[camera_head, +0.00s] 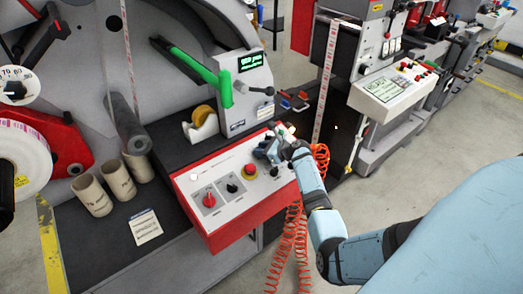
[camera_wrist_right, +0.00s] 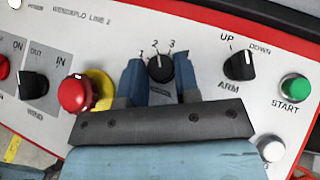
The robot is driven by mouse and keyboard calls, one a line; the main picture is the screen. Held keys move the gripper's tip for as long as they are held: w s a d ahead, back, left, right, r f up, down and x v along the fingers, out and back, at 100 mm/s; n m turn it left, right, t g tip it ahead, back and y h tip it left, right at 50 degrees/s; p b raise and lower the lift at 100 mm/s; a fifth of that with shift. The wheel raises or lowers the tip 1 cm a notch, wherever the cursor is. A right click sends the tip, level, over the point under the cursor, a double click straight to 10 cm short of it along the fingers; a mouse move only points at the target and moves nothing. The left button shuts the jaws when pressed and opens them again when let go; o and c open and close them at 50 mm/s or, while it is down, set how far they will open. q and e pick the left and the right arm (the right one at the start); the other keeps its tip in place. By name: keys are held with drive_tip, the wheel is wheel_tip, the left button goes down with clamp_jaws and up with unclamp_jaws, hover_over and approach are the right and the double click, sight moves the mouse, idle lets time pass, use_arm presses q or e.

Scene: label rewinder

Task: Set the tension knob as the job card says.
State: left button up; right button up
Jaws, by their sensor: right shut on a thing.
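The tension knob (camera_wrist_right: 160,69) is a black dial with a white pointer line and the marks 1, 2 and 3 above it. In the right wrist view its pointer aims up, near the 2. My right gripper (camera_wrist_right: 160,84) has one blue finger on each side of the knob and is shut on it. In the head view my right gripper (camera_head: 268,152) is over the control panel and hides the knob. A white card (camera_head: 145,227) lies on the dark bench; its text is too small to read. My left gripper is not in view.
The red-edged panel (camera_head: 221,217) also carries a red stop button (camera_wrist_right: 75,93), an arm knob (camera_wrist_right: 239,65), a green start button (camera_wrist_right: 295,89) and a wind knob (camera_wrist_right: 34,84). A green lever (camera_head: 195,65) and orange coiled hose (camera_head: 291,240) are near.

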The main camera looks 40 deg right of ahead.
drive_tip(key=shift+w+r+n+g+y, duration=0.1)
drive_tip(key=shift+n+g+y, duration=0.2)
drive_tip(key=shift+n+y, duration=0.35)
drive_tip(key=shift+n, duration=0.25)
drive_tip(key=o, duration=0.9)
drive_tip(key=shift+w, duration=0.15)
drive_tip(key=v, duration=1.3)
drive_tip(key=shift+s+d+r+b, duration=0.15)
drive_tip(key=shift+s+b, duration=0.1)
drive_tip(key=shift+b, duration=0.05)
